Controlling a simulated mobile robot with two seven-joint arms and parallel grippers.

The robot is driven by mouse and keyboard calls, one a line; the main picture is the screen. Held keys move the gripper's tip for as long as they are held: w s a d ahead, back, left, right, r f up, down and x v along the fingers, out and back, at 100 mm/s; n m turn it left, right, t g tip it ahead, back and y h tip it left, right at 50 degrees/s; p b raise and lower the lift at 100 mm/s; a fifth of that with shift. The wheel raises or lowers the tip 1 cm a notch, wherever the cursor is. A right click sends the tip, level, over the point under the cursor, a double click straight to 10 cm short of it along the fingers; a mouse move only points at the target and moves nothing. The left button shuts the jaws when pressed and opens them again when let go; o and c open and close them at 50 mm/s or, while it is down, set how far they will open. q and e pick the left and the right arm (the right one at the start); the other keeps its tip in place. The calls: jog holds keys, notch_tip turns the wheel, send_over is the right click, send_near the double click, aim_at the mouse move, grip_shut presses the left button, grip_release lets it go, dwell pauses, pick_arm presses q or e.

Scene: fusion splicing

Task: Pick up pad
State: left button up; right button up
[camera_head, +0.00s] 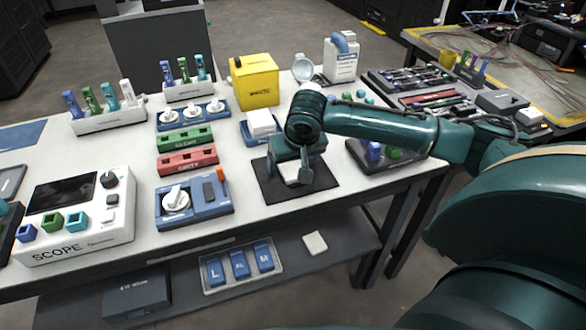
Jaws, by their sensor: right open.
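A stack of white pads (262,121) sits in a blue holder (250,138) behind the black mat. Another white square (314,243) lies on the lower shelf; I cannot tell whether it is a pad. My right gripper (297,178) is open and points down over the black mat (268,187), in front of and to the right of the white stack, apart from it. A pale piece shows by its fingers, and I cannot tell whether it is part of the gripper. My left gripper is not in view.
A yellow box (254,82) stands behind the white stack. Green (185,139) and red (187,161) racks, a blue tray (194,204) and the SCOPE device (76,215) are to the left. A dark tray (385,153) lies to the right, under my forearm.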

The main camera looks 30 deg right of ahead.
aim_at(293, 166)
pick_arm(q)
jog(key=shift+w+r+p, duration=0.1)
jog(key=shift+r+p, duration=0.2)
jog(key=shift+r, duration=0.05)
pick_arm(e)
jog(key=shift+f, duration=0.1)
jog(key=c, duration=0.8)
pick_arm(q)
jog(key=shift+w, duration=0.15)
pick_arm(e)
jog(key=shift+c, duration=0.2)
jog(key=shift+r+b, duration=0.25)
jog(key=shift+b, duration=0.1)
pick_arm(q)
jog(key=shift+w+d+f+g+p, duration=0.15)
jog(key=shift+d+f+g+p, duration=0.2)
jog(key=shift+p, duration=0.55)
pick_arm(e)
notch_tip(293, 166, up, 10)
